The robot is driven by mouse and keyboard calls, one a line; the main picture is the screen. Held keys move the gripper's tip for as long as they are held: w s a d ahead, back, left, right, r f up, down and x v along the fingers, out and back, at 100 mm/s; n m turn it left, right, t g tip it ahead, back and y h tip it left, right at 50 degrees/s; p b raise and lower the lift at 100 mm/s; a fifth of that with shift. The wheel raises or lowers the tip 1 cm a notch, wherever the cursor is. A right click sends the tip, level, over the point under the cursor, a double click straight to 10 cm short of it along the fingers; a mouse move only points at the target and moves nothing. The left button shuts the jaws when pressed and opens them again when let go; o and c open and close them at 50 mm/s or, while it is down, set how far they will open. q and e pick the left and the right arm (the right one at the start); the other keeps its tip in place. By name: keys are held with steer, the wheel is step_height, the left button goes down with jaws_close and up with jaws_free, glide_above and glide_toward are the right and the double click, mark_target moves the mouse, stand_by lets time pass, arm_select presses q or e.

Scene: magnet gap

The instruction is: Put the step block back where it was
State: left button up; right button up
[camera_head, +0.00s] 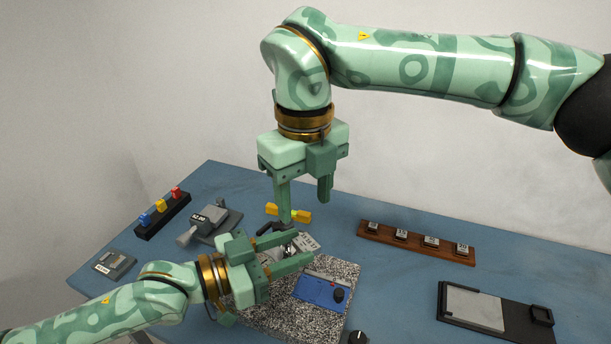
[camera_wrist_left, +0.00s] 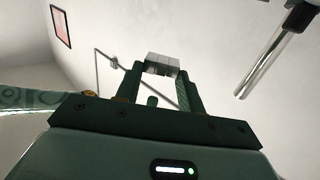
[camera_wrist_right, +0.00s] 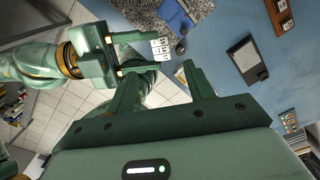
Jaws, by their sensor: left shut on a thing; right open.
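My left gripper (camera_head: 306,249) is shut on a small silver block with pale labelled faces (camera_head: 303,241), apparently the step block. It holds it over the back of the speckled plate (camera_head: 345,275). In the left wrist view the block (camera_wrist_left: 162,65) sits between the fingertips. In the right wrist view its stepped, labelled faces (camera_wrist_right: 160,48) show beside the left fingers. My right gripper (camera_head: 305,208) is open and points down, just behind and above the left gripper. Nothing shows between its fingers. Any mark for the block's former place cannot be made out.
A blue device (camera_head: 318,292) lies on the speckled plate. A wooden rack of labelled blocks (camera_head: 417,245) and a black tray (camera_head: 497,312) are to the right. Yellow pieces (camera_head: 299,214) lie behind. A grey gauge (camera_head: 213,222) and coloured-piece rack (camera_head: 162,217) stand left.

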mark_target(305, 243)
step_height(305, 243, down, 8)
steer(key=shift+f, duration=0.25)
steer(key=c, duration=1.1)
arm_select(q)
steer(key=o, duration=1.3)
arm_select(e)
jaws_close()
arm_select(q)
steer(key=shift+o, duration=0.2)
